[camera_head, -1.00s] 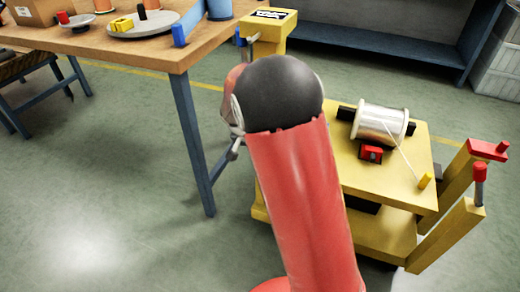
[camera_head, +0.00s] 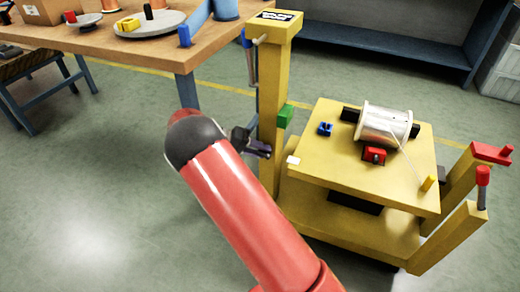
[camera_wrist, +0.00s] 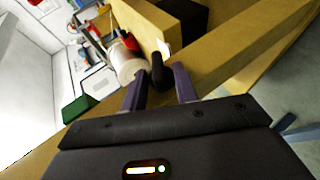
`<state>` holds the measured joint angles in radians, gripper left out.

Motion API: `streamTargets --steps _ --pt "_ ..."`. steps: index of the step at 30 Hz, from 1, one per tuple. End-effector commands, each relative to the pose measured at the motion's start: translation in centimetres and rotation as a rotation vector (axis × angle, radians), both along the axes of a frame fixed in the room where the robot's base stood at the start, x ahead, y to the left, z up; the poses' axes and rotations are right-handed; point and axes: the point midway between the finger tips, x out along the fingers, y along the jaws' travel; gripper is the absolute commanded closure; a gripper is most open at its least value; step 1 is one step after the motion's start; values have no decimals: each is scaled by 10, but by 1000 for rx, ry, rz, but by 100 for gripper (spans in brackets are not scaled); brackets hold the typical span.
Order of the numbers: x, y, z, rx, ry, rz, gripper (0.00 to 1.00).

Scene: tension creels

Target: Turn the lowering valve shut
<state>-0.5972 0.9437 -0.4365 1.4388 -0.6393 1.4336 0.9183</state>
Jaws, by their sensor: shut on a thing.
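A dark, short lever (camera_wrist: 157,72), which looks like the lowering valve's handle, is between my gripper's (camera_wrist: 158,86) two purple-grey fingers in the wrist view. My gripper is shut on it. In the head view my gripper (camera_head: 258,149) is at the lower part of the yellow post (camera_head: 269,80), and the lever is too small or hidden there to make out. A white tab (camera_head: 292,160) sticks out just right of the gripper. I cannot tell the lever's angle clearly.
The yellow cart (camera_head: 330,137) carries a silver wire spool (camera_head: 384,125), a red block (camera_head: 373,156) and a small blue part (camera_head: 325,129). A wooden table (camera_head: 150,50) stands behind left.

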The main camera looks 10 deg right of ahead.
Motion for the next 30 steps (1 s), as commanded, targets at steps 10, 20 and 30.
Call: streamTargets --steps 10,20,30 --pt "2 3 -8 -219 157 3 93" --pt "2 3 -9 -325 235 4 93" --pt "2 3 -9 -345 252 4 93"
